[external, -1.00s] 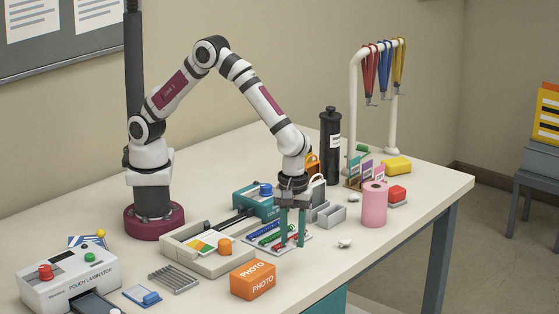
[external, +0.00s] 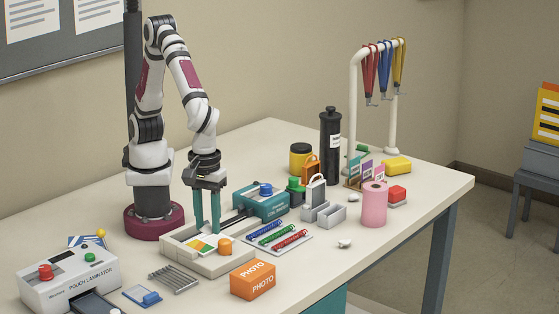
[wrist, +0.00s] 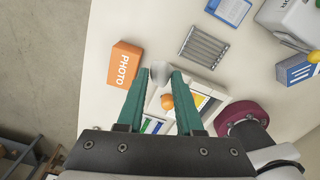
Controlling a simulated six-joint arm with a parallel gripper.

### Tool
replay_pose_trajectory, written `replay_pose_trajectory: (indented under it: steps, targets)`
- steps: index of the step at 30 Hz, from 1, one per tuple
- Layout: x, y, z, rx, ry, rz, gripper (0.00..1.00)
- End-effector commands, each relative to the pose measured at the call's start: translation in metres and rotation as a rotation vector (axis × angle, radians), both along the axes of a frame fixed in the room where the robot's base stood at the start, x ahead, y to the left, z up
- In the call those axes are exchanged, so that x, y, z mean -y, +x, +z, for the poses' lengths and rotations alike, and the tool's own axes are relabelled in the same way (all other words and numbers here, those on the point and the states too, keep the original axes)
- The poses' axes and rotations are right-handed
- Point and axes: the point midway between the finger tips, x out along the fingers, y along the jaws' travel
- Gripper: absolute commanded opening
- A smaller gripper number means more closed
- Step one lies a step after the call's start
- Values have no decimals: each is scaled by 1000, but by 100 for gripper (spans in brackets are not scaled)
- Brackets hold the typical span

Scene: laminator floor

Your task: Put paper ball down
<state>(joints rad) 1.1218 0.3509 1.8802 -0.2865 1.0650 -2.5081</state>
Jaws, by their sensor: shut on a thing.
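My gripper (external: 208,229) points down over the beige tray (external: 236,268) that holds a coloured card and an orange ball (external: 225,246). In the wrist view my gripper (wrist: 160,76) is shut on a whitish paper ball (wrist: 159,72) between its teal fingertips. The held ball is hard to make out in the external view. The orange ball also shows in the wrist view (wrist: 167,101), just below the fingertips. Another crumpled white piece (external: 344,243) lies on the table to the right.
An orange PHOTO box (external: 253,279) stands in front of the tray. A rack of coloured coils (external: 280,236) is to its right, a teal machine (external: 262,202) behind. A metal grille (external: 174,279) and pouch laminator (external: 68,280) are to the left. Bare table lies at the front right.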

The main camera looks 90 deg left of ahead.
Motion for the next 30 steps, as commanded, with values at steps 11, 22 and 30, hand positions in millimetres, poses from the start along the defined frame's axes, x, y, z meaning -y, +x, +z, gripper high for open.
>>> replay_pose_trajectory:
  steps: [11, 22, 30]
  targets:
    - [-13, 93, -56, -1, 0, 3, 0]
    - [-13, 96, -98, 0, 0, 1, 0]
    - [-13, 96, -101, 1, 0, 1, 42]
